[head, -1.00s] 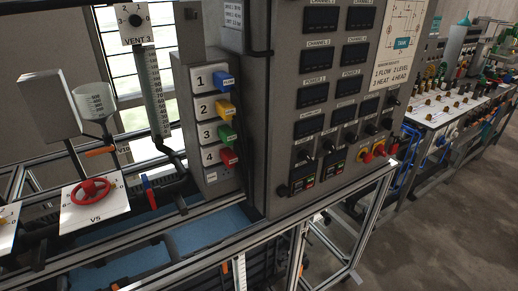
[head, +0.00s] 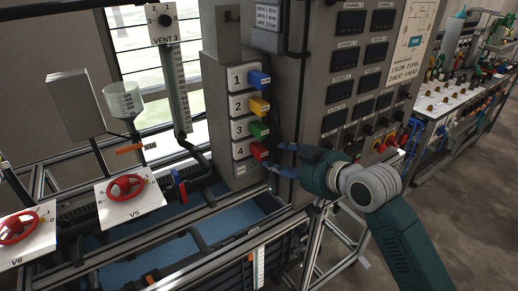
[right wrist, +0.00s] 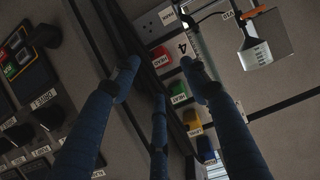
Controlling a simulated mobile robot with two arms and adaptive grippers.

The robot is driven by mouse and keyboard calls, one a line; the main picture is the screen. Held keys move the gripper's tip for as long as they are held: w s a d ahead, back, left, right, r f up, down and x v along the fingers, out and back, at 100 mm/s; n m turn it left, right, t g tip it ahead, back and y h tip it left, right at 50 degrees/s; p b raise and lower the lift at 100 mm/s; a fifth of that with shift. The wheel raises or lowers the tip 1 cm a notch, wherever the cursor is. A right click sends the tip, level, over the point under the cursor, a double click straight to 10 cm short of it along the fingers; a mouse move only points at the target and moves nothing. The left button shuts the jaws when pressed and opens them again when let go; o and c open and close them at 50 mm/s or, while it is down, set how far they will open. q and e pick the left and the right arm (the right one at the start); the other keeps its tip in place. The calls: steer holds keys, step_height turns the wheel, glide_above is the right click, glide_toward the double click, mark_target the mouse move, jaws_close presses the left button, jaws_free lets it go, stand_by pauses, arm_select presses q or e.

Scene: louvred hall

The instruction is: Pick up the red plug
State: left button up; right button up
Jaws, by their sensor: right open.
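The red plug (head: 259,151) sits in the lowest socket, marked 4, of the grey plug panel in the head view. In the right wrist view, the red plug (right wrist: 161,58) shows beyond the spread fingers. My right gripper (head: 277,158) reaches in from the right, with blue fingertips just right of the red plug. In the right wrist view, my right gripper (right wrist: 158,88) is open with nothing between its fingers. Whether a finger touches the plug cannot be told. My left gripper is not in view.
Above the red plug are the green plug (head: 259,129), yellow plug (head: 258,107) and blue plug (head: 259,80). The grey control cabinet (head: 308,90) stands close on the right. Red valve wheel V5 (head: 126,187) and a clear funnel (head: 122,100) are on the left.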

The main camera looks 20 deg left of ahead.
mark_target(265, 155)
steer(key=p+x, duration=0.1)
steer(key=x, duration=0.2)
steer(key=p+x, duration=0.2)
steer(key=x, duration=0.1)
steer(key=shift+w+a+r, duration=0.1)
steer(key=shift+w+a, duration=0.1)
steer(key=shift+a, duration=0.05)
steer(key=shift+w+a+f, duration=0.2)
steer(key=shift+a+f, duration=0.05)
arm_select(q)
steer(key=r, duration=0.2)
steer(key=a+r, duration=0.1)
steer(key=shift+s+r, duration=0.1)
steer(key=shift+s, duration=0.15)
arm_select(e)
steer(key=shift+d, duration=0.1)
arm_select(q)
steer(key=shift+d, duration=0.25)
arm_select(e)
steer(key=c, duration=1)
